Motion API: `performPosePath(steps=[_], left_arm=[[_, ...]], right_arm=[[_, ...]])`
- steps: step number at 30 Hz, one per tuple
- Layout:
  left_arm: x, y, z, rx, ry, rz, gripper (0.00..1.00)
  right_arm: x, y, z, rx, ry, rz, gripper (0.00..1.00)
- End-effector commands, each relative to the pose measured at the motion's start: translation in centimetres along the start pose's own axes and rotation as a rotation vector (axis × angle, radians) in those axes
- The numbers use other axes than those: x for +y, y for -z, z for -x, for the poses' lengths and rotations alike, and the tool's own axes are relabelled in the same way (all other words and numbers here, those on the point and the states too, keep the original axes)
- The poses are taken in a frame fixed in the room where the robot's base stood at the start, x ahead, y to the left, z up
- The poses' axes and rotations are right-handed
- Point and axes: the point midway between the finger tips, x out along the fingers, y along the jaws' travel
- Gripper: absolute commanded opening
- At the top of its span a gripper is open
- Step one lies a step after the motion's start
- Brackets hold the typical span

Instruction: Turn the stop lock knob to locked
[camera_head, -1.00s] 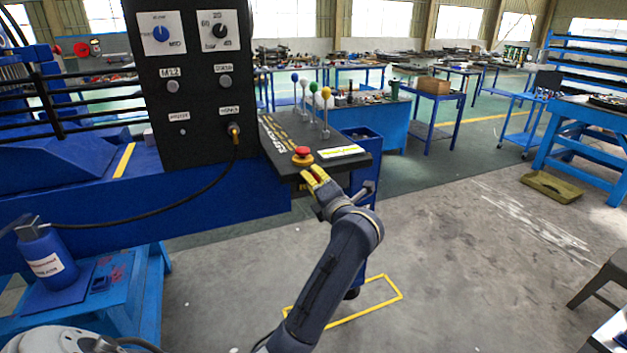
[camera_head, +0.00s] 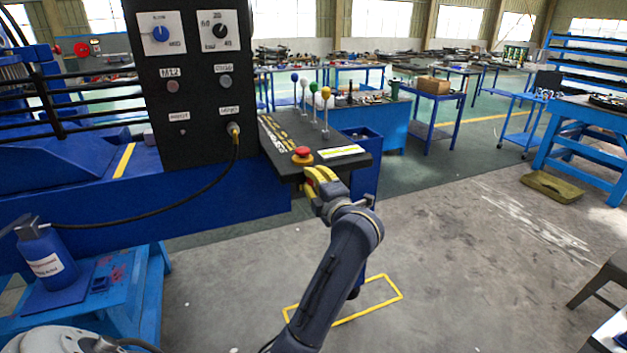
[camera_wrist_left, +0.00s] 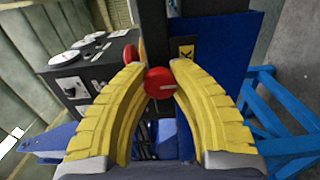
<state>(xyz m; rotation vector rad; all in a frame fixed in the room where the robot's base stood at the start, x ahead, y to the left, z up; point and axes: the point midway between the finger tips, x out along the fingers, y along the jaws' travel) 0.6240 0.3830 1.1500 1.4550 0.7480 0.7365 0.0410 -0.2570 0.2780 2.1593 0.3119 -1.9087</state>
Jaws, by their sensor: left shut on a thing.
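The stop lock knob shows in the left wrist view as a small round red knob (camera_wrist_left: 160,83) with a pale, nearly level line on its face. My left gripper (camera_head: 318,178) is at the front edge of the dark control console (camera_head: 279,135). In the left wrist view the yellow fingertips of my left gripper (camera_wrist_left: 159,75) are on both sides of the knob and shut on it. In the head view the knob is hidden behind the fingers. A yellow label with a black mark (camera_wrist_left: 187,52) is beside the knob. My right gripper is not in view.
A red mushroom button (camera_head: 302,153) sits on the console top just above my left gripper. Several levers with coloured balls (camera_head: 326,93) stand behind it. A black panel (camera_head: 196,100) with dials and a cable is at left. The floor in front is open.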

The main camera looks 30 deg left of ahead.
Motion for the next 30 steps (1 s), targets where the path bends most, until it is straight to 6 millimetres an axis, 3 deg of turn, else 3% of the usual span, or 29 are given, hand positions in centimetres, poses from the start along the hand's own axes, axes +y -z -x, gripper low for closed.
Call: performPosePath(steps=[7,8,16,25,30], left_arm=[[-0.1,-0.1,0.1,-0.001,0.002,-0.001,0.00],[-0.1,-0.1,0.1,-0.001,0.002,-0.001,0.25],[-0.1,0.0,0.0,-0.001,0.001,0.000,0.56],[0.0,0.0,0.3,-0.001,0.001,0.001,0.56],[-0.1,-0.1,2.0,-0.003,0.002,0.002,0.56]], right_arm=[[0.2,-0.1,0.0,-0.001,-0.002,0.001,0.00],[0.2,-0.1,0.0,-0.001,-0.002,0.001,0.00],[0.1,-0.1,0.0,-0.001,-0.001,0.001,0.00],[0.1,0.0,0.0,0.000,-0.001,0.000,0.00],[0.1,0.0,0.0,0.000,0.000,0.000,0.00]])
